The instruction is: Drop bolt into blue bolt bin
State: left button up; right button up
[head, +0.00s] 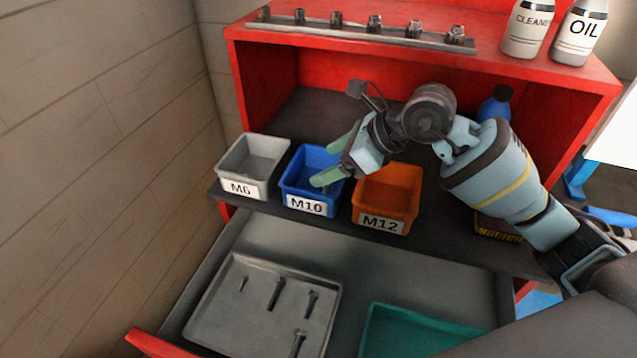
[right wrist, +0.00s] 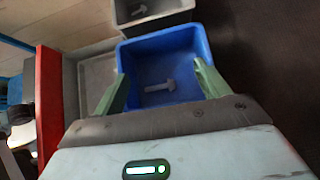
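The blue bin (head: 305,183), labelled M10, stands on the dark shelf between a grey and an orange bin. My right gripper (head: 332,158) is above it, its two green fingers spread with nothing between them. In the right wrist view the open fingers (right wrist: 160,72) reach over the blue bin (right wrist: 165,47). A grey bolt (right wrist: 158,87) shows inside the blue bin, apart from both fingers; I cannot tell if it is resting on the floor. The head view does not show this bolt. My left gripper is not in view.
The grey M6 bin (head: 238,187) and orange M12 bin (head: 384,222) flank the blue one. Below, an open drawer holds a metal tray (head: 220,325) with several bolts and a green tray (head: 405,335). Bottles (head: 527,28) and a socket rail (head: 340,32) stand on top.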

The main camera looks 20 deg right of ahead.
jog(key=v, duration=0.8)
jog(key=shift+w, duration=0.1)
dwell(0.6)
